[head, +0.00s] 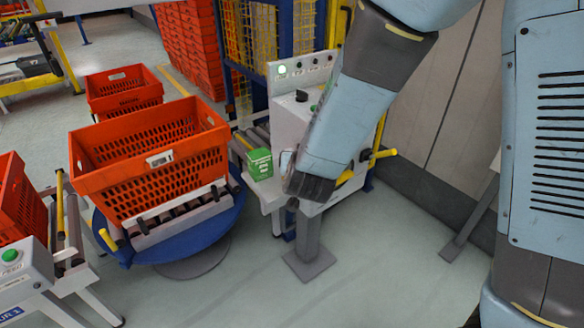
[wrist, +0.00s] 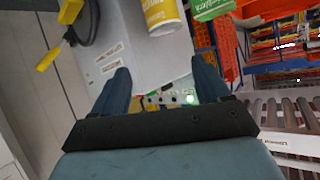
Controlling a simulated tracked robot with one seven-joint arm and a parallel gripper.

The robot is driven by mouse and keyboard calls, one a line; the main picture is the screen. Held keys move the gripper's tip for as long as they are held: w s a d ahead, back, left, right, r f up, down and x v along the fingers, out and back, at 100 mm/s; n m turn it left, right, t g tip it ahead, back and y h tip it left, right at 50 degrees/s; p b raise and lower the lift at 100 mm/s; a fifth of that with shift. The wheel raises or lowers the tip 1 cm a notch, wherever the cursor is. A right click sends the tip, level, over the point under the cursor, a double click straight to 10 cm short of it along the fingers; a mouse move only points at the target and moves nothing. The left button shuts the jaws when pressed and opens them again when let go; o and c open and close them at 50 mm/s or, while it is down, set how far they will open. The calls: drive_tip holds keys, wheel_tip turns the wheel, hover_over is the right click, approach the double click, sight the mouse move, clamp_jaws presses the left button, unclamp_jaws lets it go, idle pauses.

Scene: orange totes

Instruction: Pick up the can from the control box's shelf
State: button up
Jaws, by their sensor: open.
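A yellow and white can (wrist: 163,14) shows at the top middle of the wrist view, cut off by the top edge. My gripper (wrist: 163,62) is open and empty, its two dark fingers spread wide. The can is beyond the fingertips, roughly in line with the gap and apart from both fingers. The white control box (wrist: 140,60) lies behind the gap; its panel with a lit green button also shows in the head view (head: 285,72). In the head view my arm covers part of the box and its shelf, and I cannot clearly make out the can there.
A green carton (head: 258,164) stands on the shelf, left of my arm; it also shows in the wrist view (wrist: 212,8). An orange tote (head: 150,160) rests on a blue turntable (head: 200,240). Yellow handles (head: 384,155) stick out at the box's right. Open floor lies in front.

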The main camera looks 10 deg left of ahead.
wheel_tip(320, 180, down, 3)
drive_tip(key=s+a+t, duration=0.1)
drive_tip(key=s+a, duration=0.1)
drive_tip(key=shift+n+h, duration=0.3)
drive_tip(key=x, duration=1.3)
drive_tip(key=shift+w+f, duration=0.2)
drive_tip(key=shift+f, duration=0.15)
drive_tip(key=shift+c, duration=0.2)
drive_tip(key=c, duration=0.9)
drive_tip(key=shift+c, duration=0.5)
drive_tip(key=shift+r, duration=0.15)
